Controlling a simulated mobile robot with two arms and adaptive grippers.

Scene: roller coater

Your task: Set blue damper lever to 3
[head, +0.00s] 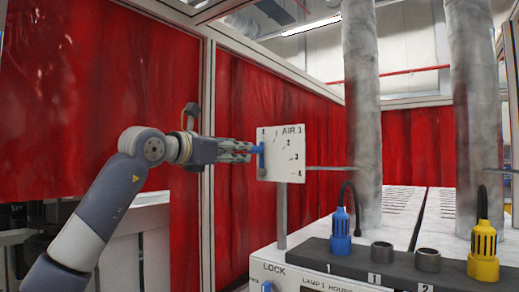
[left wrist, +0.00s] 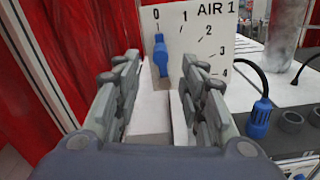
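The white AIR 1 plate (head: 286,170) stands on a thin post, with a dial of marks from 0 to 4; the plate also shows in the left wrist view (left wrist: 222,50). The blue damper lever (left wrist: 160,55) sits on the plate's left side, upright and in line with the 0 mark. In the head view the lever (head: 261,157) is partly covered. My left gripper (head: 247,150) is at the plate's left edge. In the left wrist view its fingers (left wrist: 158,95) are spread apart, with the lever ahead in the gap between them. My right gripper is out of view.
A blue plug (head: 340,235) and a yellow plug (head: 483,250) stand on the panel at lower right, with two round sockets (head: 382,254) between them. Two grey ducts (head: 361,100) rise behind. Red curtains (head: 100,100) close off the left and back.

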